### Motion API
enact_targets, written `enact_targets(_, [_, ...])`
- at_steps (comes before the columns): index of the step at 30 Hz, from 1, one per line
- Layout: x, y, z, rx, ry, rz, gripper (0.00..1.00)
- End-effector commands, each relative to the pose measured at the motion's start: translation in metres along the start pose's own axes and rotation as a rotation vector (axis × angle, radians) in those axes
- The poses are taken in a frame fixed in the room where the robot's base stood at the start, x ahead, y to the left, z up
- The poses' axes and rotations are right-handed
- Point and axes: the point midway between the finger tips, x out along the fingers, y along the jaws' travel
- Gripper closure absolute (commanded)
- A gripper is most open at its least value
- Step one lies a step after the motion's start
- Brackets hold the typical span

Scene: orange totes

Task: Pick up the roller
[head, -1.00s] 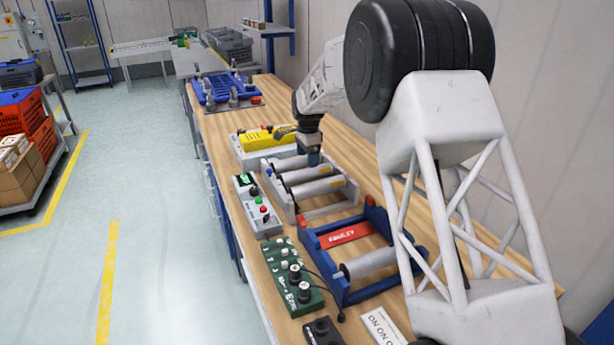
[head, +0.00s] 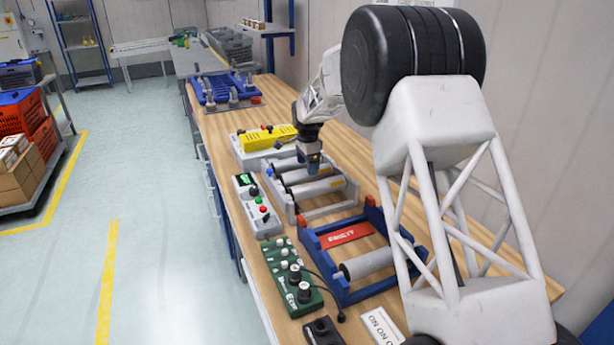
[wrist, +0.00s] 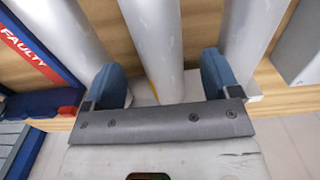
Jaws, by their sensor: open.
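Grey cylindrical rollers lie side by side in a light grey rack (head: 331,212) on the bench. The front roller (head: 318,187) and the one behind it (head: 305,175) show in the head view. My gripper (head: 313,168) is over this rack, pointing down. In the wrist view its two blue fingers (wrist: 161,78) are apart, one on each side of the middle roller (wrist: 155,40). Other rollers lie to the left (wrist: 68,28) and right (wrist: 248,38). I cannot tell whether the fingers touch the roller.
A blue rack (head: 345,297) labelled FAULTY holds one roller (head: 368,263), nearer me. A control box (head: 259,211) and a green button panel (head: 292,280) stand along the left bench edge. A yellow-topped device (head: 266,140) is behind the grey rack.

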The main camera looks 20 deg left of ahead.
Motion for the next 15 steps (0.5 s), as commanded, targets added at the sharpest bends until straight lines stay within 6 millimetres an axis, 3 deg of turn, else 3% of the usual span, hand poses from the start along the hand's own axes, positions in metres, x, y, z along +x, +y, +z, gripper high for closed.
enact_targets(9, [0.035,0.0,0.002,0.0,0.0,0.002,0.18])
enact_targets(15, [0.046,0.0,0.002,0.0,0.0,0.001,0.18])
